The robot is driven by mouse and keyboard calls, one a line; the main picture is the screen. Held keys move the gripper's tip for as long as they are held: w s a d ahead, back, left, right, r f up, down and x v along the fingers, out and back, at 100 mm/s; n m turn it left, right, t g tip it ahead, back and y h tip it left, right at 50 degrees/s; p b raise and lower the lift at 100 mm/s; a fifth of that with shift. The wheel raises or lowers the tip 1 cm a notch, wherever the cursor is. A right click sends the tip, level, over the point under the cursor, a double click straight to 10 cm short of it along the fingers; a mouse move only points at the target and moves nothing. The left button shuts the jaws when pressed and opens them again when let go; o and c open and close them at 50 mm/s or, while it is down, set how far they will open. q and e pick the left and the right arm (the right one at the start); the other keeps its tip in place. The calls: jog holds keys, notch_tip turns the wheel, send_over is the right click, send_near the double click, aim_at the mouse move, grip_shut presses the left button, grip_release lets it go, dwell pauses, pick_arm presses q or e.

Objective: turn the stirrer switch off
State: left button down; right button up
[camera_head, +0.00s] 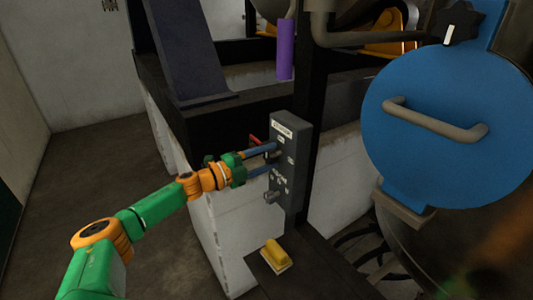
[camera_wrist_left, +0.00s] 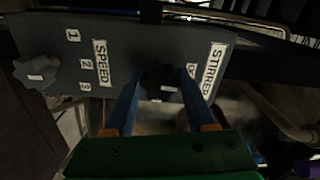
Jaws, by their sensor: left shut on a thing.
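A grey control box (camera_head: 290,135) is fixed to a dark post, with a white label at its top. In the left wrist view its panel (camera_wrist_left: 130,35) shows the words STIRRER and SPEED and the numbers 1, 2 and 3. My left gripper (camera_head: 272,158) reaches the box from the left, its blue fingers on either side of the dark stirrer switch (camera_wrist_left: 160,77) and shut on it. The fingers frame the switch in the left wrist view (camera_wrist_left: 158,75). The switch's setting is too dark to read. My right gripper is not in view.
A speed knob (camera_head: 271,196) sits lower on the box; it also shows in the left wrist view (camera_wrist_left: 37,75). A yellow-handled object (camera_head: 275,252) lies below. A blue round hatch (camera_head: 450,85) with a handle is right, a purple cylinder (camera_head: 286,50) above. Floor at left is clear.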

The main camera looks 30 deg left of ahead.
aim_at(266, 158)
pick_arm(q)
jog(key=shift+r+n, duration=0.1)
jog(key=shift+n, duration=0.5)
jog(key=shift+c, duration=2.2)
grip_release()
jog(key=shift+o, duration=1)
jog(key=shift+w+d, duration=0.1)
jog(key=shift+w, duration=0.05)
jog(key=shift+s+f, duration=0.2)
jog(key=b+v, duration=0.2)
jog(key=v, duration=0.3)
jog(key=shift+s, duration=0.2)
jog(key=shift+s+a+r, duration=0.1)
jog(key=shift+s+a, duration=0.25)
jog(key=shift+s, duration=0.2)
